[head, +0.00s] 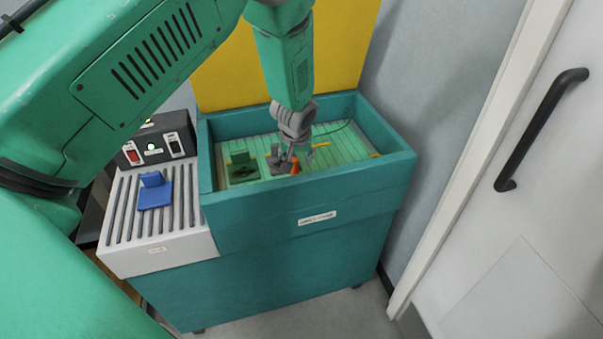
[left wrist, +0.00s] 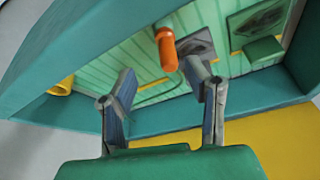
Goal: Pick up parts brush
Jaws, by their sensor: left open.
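An orange, rounded, handle-like piece (head: 295,166) is in the teal basin (head: 310,208); it looks like the parts brush, but I see no bristles. In the left wrist view the orange piece (left wrist: 166,48) shows just beyond my fingertips, a little toward the upper middle. My left gripper (head: 284,160) reaches down into the basin, right beside the orange piece in the head view. In the left wrist view my left gripper (left wrist: 165,82) has its fingers spread with nothing between them. My right gripper is out of view.
A yellow piece (left wrist: 62,86) lies near the basin wall. A blue piece (head: 154,192) sits on the slatted board at left, below a switch box (head: 152,148). The basin's raised walls surround the gripper.

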